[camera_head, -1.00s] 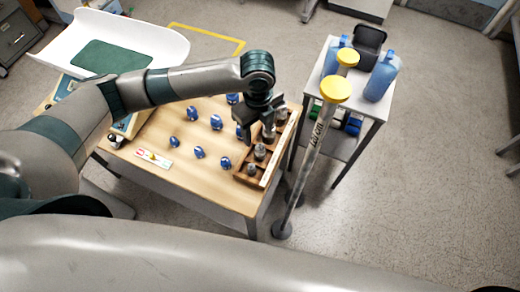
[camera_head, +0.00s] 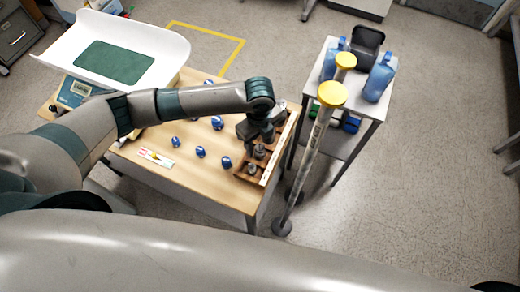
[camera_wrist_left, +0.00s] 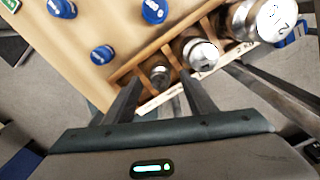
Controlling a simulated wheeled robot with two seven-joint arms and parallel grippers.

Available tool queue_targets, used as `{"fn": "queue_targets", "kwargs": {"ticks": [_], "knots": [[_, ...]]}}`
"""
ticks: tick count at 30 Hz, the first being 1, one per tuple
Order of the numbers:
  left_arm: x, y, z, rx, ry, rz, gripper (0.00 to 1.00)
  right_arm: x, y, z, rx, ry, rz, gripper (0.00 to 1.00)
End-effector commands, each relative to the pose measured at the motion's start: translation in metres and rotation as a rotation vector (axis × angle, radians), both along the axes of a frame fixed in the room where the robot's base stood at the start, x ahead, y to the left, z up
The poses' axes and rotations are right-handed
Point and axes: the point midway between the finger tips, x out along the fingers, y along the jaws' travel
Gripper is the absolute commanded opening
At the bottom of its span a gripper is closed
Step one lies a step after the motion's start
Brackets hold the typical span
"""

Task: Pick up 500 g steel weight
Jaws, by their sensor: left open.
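Steel weights stand in the compartments of a wooden rack (camera_head: 270,172) at the table's right edge. In the left wrist view a small weight (camera_wrist_left: 159,73), a middle-sized one (camera_wrist_left: 200,54) and a large one (camera_wrist_left: 262,20) show. I cannot tell by label which is the 500 g one. My left gripper (camera_head: 259,136) is over the rack in the head view and hides part of it. In the left wrist view its open fingers (camera_wrist_left: 158,88) point at the small weight, one finger on each side below it in the picture. Nothing is held.
A white scale pan (camera_head: 165,42) is at the back left. A pole with a yellow cap (camera_head: 332,94) stands right of the table, before a cart (camera_head: 372,107) with blue bottles.

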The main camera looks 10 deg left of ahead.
Motion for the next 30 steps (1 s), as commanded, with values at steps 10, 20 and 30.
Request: {"fn": "queue_targets", "kwargs": {"ticks": [10,20,30], "knots": [[0.0,-0.001,-0.027,0.001,-0.001,-0.001,0.51,0.0,0.0,0.011,0.001,0.0,0.0,0.31],[0.0,0.0,-0.027,0.001,-0.001,-0.001,0.51,0.0,0.004,0.01,0.003,0.0,-0.001,0.31],[0.0,0.0,-0.027,0.001,-0.001,-0.001,0.0,0.0,0.004,0.01,0.003,0.0,-0.001,0.31]]}}
